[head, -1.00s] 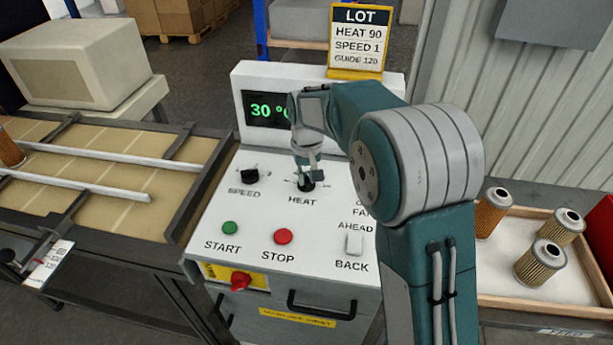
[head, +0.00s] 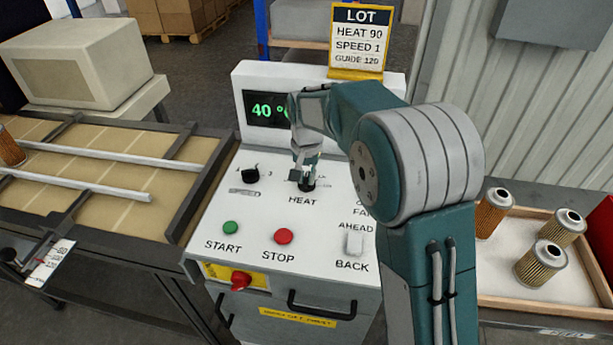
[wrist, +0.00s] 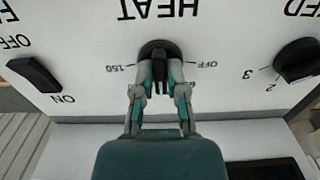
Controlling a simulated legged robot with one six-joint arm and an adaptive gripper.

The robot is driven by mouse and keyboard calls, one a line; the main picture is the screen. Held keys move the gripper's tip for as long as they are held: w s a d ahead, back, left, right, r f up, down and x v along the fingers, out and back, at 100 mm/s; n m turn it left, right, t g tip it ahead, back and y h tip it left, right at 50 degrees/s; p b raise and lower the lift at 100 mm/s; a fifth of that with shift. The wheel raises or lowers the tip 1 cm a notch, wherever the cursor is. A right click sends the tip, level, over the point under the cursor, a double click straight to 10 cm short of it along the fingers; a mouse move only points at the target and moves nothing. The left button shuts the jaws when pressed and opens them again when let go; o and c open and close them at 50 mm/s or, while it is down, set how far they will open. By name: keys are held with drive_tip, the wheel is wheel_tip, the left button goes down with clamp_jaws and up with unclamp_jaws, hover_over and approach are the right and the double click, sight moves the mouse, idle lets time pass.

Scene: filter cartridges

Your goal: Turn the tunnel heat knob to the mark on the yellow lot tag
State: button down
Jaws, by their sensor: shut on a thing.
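The black heat knob (head: 306,185) sits on the white control panel above the word HEAT. My gripper (head: 305,172) reaches down onto it from above and is shut on it. In the wrist view, both fingers of my gripper (wrist: 160,88) close around the heat knob (wrist: 158,50), with the scale marks 150 and OFF on either side. The yellow lot tag (head: 358,40) reads HEAT 90, SPEED 1, GUIDE 120.
The speed knob (head: 251,173) is left of the heat knob. The green START button (head: 230,228), red STOP button (head: 284,237) and AHEAD/BACK switch (head: 353,243) lie nearer the front. A tray (head: 520,295) of filter cartridges stands to the right, a conveyor (head: 100,230) to the left.

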sight(305, 178)
drive_tip(key=shift+s+f, duration=0.1)
drive_tip(key=shift+f, duration=0.05)
drive_tip(key=c, duration=0.7)
unclamp_jaws()
drive_tip(key=shift+a, duration=0.1)
wheel_tip(305, 178, up, 12)
